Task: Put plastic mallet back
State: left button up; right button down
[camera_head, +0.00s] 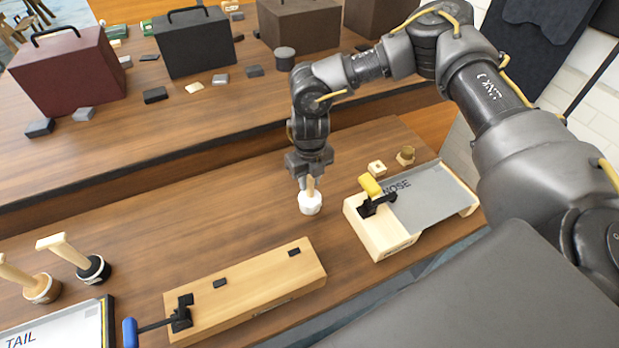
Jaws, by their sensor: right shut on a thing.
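My right gripper (308,177) points straight down over the middle of the table and is shut on the light wooden handle of the plastic mallet (310,204). A white round piece shows at the handle's lower end, close to the tabletop. I cannot tell whether it touches the table. Two more light-handled mallets stand tilted in round bases at the left: one in a black base (94,270), one in a brown base (42,289). My left gripper is out of view.
A long wooden block (250,293) with a blue-handled clamp lies in front. To the right is a wooden fixture (378,238) with a yellow-handled clamp and a grey "NOSE" plate (437,205). A "TAIL" panel (60,331) is at lower left. Toolboxes (68,72) stand on the rear table.

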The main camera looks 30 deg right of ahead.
jog(key=shift+f, duration=0.15)
jog(key=c, duration=1.2)
grip_release()
notch_tip(320, 180, up, 11)
jog(key=b, duration=0.3)
jog(key=shift+r, duration=0.7)
